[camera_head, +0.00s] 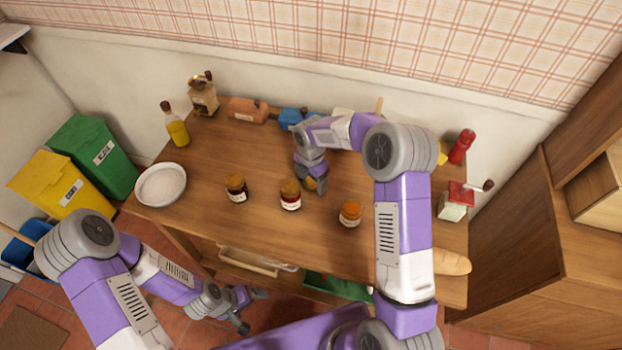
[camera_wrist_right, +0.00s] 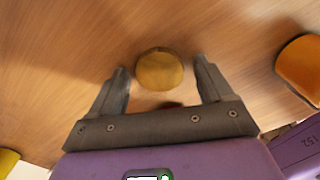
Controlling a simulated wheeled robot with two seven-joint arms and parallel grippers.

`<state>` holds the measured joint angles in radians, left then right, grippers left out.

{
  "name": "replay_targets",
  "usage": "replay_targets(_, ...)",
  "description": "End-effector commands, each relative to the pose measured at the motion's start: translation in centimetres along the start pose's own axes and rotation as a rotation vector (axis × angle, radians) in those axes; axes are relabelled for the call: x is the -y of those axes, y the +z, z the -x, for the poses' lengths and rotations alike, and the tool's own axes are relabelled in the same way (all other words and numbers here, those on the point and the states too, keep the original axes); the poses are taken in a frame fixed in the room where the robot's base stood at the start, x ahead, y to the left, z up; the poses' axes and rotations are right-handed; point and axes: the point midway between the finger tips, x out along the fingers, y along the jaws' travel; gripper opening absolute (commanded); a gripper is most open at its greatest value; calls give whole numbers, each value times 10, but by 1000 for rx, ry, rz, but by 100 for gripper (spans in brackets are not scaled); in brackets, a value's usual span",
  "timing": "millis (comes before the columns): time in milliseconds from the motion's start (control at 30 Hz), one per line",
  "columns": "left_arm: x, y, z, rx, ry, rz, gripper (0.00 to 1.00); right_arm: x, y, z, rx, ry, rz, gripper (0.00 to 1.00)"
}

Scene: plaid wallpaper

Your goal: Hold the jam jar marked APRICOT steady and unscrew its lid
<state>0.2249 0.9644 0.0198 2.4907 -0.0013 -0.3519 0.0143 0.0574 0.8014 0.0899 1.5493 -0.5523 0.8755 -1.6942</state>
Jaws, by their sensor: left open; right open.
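Three jars stand upright on the table, their labels too small to read: a dark one with a gold lid (camera_head: 236,188), a dark red one with a gold lid (camera_head: 290,195) and one with an orange lid (camera_head: 350,214). I cannot tell which is APRICOT. My right gripper (camera_head: 313,187) is open, pointing down just right of the dark red jar. A round gold lid-like top (camera_wrist_right: 160,70) lies between and just beyond its fingertips (camera_wrist_right: 162,78), apart from both. The orange lid (camera_wrist_right: 302,68) is at the right. My left gripper (camera_head: 252,308) is open and empty, low in front of the table.
A white bowl (camera_head: 160,185) and an oil bottle (camera_head: 176,128) stand at the table's left. A grinder (camera_head: 203,96) is at the back.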

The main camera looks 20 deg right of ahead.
Motion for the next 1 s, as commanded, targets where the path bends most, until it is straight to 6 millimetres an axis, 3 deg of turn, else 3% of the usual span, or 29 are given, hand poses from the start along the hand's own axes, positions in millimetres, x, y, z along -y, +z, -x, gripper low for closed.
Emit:
replay_targets(167, -2, 0, 6, 0, 0, 0, 99, -1, 0, 21, 2, 3, 0, 80)
replay_targets(600, -9, 1, 25, 0, 0, 0, 99, 0, 0, 109, 1, 3, -1, 80)
replay_targets(800, -10, 1, 27, 0, 0, 0, 99, 0, 0, 123, 0, 1, 1, 80)
replay_targets(1000, -10, 1, 27, 0, 0, 0, 99, 0, 0, 123, 0, 1, 1, 80)
